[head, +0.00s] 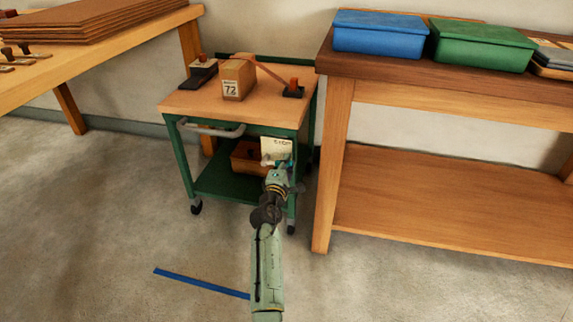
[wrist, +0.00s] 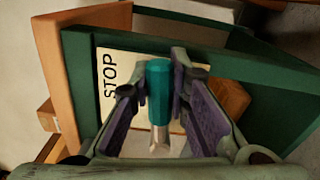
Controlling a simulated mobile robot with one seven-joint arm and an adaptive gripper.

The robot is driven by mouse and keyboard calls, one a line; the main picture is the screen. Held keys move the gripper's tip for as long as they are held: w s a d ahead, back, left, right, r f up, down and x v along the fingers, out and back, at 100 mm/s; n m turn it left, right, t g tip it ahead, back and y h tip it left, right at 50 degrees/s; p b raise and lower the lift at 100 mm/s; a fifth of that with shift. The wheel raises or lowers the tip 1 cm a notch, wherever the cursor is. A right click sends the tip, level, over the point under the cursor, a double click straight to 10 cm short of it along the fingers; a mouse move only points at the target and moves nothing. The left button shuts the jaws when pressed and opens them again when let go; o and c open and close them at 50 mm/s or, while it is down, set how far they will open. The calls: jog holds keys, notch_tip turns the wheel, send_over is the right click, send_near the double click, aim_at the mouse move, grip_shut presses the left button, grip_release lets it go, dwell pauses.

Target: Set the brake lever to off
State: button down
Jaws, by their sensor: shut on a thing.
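The brake lever has a teal handle (wrist: 159,95) on a metal shaft, seen in the wrist view between my two fingers. My gripper (head: 282,167) is at the front right of the green cart (head: 308,110), and its purple-padded fingers are shut on the handle. Behind the handle is a pale card (wrist: 112,72) reading STOP, turned sideways in the wrist view; the card also shows in the head view (head: 275,146), its text too small to read surely. My fingers and the handle hide part of the card. The lever's base is not clear.
On the cart's wooden top stand a cardboard box (head: 238,79) marked 72 and a strap. An orange-brown bin (head: 250,157) sits on the lower shelf. A wooden bench (head: 335,180) stands close on the right, and a table (head: 110,61) at left. Floor in front is open, with blue tape (head: 200,283).

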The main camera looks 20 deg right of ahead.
dwell(0.3)
jog(key=c, duration=1.5)
grip_release()
notch_tip(320, 180, up, 9)
jog(key=shift+r, duration=0.5)
jog(key=shift+c, duration=0.4)
